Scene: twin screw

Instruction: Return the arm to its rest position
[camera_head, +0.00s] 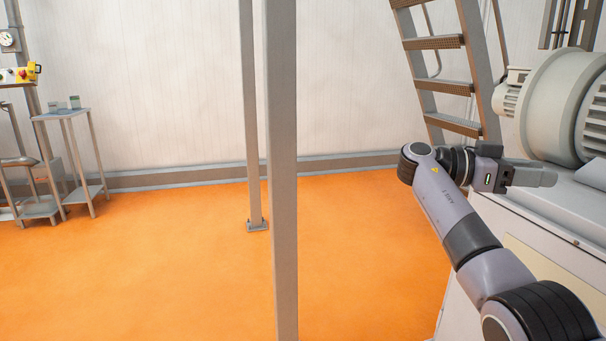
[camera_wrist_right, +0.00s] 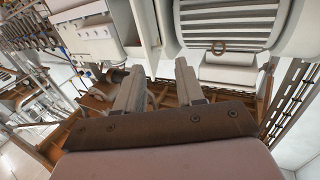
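My right arm (camera_head: 446,207) comes in from the lower right in the head view and is bent at the wrist. My right gripper (camera_head: 549,177) points to the right, in front of the grey motor housing and above the light cabinet. In the right wrist view the two fingers of this gripper (camera_wrist_right: 159,88) stand apart with a gap between them. Nothing is held between them. My left arm and left gripper do not show in either view.
A grey motor housing (camera_head: 552,105) sits on a light cabinet (camera_head: 535,240) at the right. A metal stair (camera_head: 447,86) stands behind. A grey post (camera_head: 283,170) rises mid-view. Small side tables (camera_head: 62,115) stand far left. The orange floor (camera_head: 150,270) is clear at left.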

